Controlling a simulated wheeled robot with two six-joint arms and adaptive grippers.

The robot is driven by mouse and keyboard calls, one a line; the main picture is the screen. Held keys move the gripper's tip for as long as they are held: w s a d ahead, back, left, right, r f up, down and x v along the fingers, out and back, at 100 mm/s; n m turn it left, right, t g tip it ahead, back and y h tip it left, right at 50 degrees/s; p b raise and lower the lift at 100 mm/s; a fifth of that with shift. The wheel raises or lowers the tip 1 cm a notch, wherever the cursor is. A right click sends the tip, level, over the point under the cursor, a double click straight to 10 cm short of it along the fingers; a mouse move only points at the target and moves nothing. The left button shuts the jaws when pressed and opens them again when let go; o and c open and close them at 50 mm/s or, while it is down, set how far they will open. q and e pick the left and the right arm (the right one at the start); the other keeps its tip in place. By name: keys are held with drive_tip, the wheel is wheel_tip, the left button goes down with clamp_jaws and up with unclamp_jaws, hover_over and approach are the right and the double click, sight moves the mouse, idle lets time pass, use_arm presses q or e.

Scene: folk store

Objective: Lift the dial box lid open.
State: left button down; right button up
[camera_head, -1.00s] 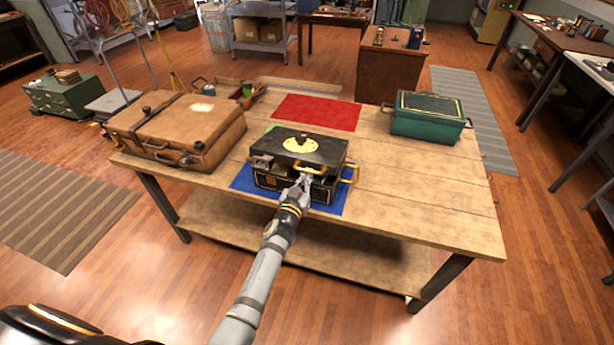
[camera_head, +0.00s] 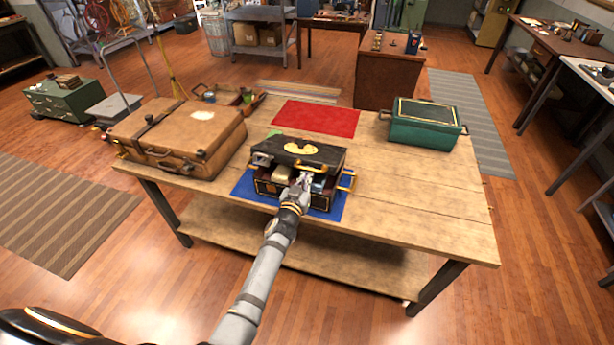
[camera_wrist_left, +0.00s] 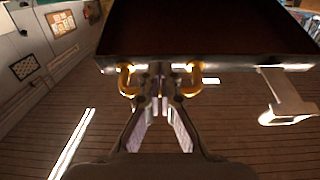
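The black dial box (camera_head: 266,187) sits on a blue mat (camera_head: 242,184) at the front of the wooden table. Its black lid (camera_head: 318,155), with a gold dial plate on top, is raised at the front. Through the gap I see a pale block and a bluish item inside. My left gripper (camera_head: 303,181) is at the lid's front edge. In the left wrist view, the fingertips (camera_wrist_left: 158,88) close together between the two ends of the lid's brass handle (camera_wrist_left: 126,82), under the lid's dark underside (camera_wrist_left: 205,30). The handle's middle is hidden by the fingers. My right gripper is not in view.
A brown suitcase (camera_head: 180,135) stands left of the box. A red mat (camera_head: 315,118) lies bare behind it. A green box (camera_head: 425,122) is at the back right, and a small wooden tray (camera_head: 228,95) at the back left. The table's (camera_head: 420,205) right front is clear.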

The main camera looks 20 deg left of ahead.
sight(309, 162)
use_arm(q)
drive_tip(key=shift+w+r+p, duration=0.3)
drive_tip(key=shift+r+p, duration=0.2)
drive_tip(key=shift+r, duration=0.4)
drive_tip(key=shift+w+r+p, duration=0.25)
drive_tip(key=shift+r+p, duration=0.2)
drive_tip(key=shift+r, duration=0.05)
drive_tip(key=shift+w+r+p, duration=0.2)
drive_tip(key=shift+r+p, duration=0.25)
drive_tip(key=shift+r, duration=0.05)
drive_tip(key=shift+w+r, duration=0.1)
